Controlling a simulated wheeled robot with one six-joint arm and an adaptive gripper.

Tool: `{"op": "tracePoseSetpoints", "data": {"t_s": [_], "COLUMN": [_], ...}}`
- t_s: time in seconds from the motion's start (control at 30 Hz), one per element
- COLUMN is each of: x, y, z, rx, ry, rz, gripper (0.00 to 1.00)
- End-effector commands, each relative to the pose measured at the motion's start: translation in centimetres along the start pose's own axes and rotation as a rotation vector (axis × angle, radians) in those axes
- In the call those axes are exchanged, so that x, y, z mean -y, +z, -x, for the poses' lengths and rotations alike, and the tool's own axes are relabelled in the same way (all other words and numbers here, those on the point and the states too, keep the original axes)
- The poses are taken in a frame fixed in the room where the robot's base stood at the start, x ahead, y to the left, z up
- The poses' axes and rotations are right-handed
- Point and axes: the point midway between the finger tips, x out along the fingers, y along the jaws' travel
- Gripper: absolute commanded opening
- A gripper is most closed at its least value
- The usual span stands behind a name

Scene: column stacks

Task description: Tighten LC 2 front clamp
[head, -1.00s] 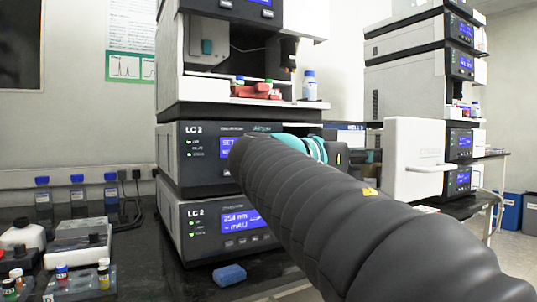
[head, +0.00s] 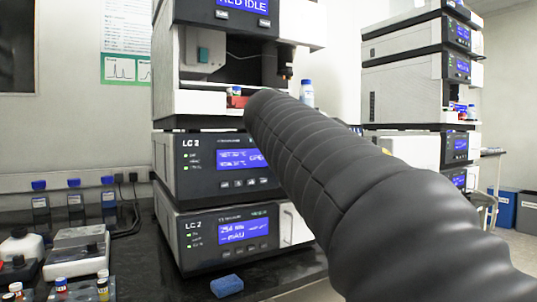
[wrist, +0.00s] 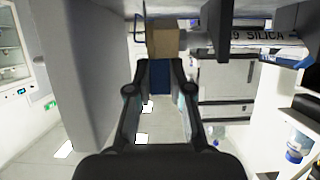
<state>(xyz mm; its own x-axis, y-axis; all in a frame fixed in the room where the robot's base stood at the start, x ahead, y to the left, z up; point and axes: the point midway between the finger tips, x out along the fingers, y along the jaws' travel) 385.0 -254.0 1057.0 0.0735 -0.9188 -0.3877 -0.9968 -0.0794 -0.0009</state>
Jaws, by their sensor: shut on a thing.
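In the wrist view, a column marked "SILICA" (wrist: 265,37) lies crosswise at the top right. A dark clamp-like bracket (wrist: 217,32) crosses it. A tan block-like piece (wrist: 166,42) sits at the column's left end; I cannot tell whether it belongs to the front clamp. My gripper (wrist: 160,62) has its two fingertips at this tan piece and is shut on it. The contact itself is partly hidden. In the head view, the LC 2 stack (head: 215,165) stands in the middle, and my arm hides the gripper and column there.
A grey panel (wrist: 70,70) stands close on the left in the wrist view. In the head view, a bottle (head: 307,93) stands on the stack's ledge, a blue block (head: 227,286) lies on the bench before it, and a second stack (head: 415,90) stands at right.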

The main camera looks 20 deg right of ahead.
Motion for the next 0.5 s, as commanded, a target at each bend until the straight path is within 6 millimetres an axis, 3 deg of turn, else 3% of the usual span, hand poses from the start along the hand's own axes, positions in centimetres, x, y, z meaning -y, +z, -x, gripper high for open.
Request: {"op": "tracePoseSetpoints", "data": {"t_s": [0.1,0.5], "x": [-0.1,0.0], "y": [-1.1,-1.4], "z": [-0.2,-1.8], "rx": [0.111,0.489], "ry": [0.004,0.004], "rz": [-0.003,-0.005], "gripper": [0.0,0.0]}}
